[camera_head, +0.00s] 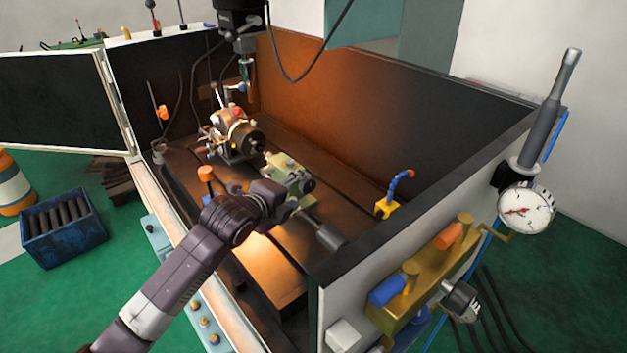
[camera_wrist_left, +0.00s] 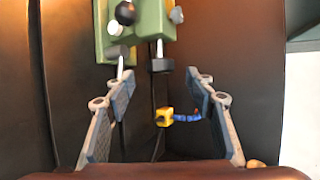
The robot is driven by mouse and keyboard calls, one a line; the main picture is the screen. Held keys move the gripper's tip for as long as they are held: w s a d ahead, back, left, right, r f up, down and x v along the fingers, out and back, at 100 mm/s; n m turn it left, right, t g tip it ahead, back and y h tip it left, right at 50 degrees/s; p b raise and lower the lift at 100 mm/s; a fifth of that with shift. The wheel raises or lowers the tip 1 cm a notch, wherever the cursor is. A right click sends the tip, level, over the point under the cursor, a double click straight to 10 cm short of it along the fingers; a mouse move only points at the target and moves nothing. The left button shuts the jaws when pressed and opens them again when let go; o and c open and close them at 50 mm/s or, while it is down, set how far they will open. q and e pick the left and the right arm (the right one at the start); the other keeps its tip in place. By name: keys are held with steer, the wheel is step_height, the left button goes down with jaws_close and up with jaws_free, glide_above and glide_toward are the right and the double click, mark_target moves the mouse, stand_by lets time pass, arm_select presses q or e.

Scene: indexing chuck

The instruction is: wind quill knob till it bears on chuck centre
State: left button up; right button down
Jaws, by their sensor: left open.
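The green tailstock (camera_head: 287,171) stands on the dark machine bed, facing the chuck (camera_head: 240,137). The wrist view shows the tailstock (camera_wrist_left: 145,22) at the top. A black knob (camera_wrist_left: 162,65) on a short stem sticks out of its near end; I take it as the quill knob. My left gripper (camera_wrist_left: 160,78) is open, its two fingers spread to either side of the knob in the picture. Nothing is between the pads that I can see as held. In the head view my left wrist partly covers the tailstock's near side. My right gripper is not in view.
A yellow block (camera_head: 386,208) with a blue hose stands right of the tailstock. An orange-capped post (camera_head: 205,174) is near my left arm. Enclosure walls surround the bed. A dial gauge (camera_head: 526,209) and brass fittings sit outside at right.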

mark_target(305, 187)
arm_select(q)
steer(key=x, duration=0.3)
steer(key=shift+d, duration=0.1)
steer(key=x, duration=0.2)
steer(key=shift+w+d+f+p, duration=0.15)
steer(key=shift+w+p, duration=0.15)
steer(key=shift+w, duration=0.15)
steer(key=shift+w+d+f, duration=0.15)
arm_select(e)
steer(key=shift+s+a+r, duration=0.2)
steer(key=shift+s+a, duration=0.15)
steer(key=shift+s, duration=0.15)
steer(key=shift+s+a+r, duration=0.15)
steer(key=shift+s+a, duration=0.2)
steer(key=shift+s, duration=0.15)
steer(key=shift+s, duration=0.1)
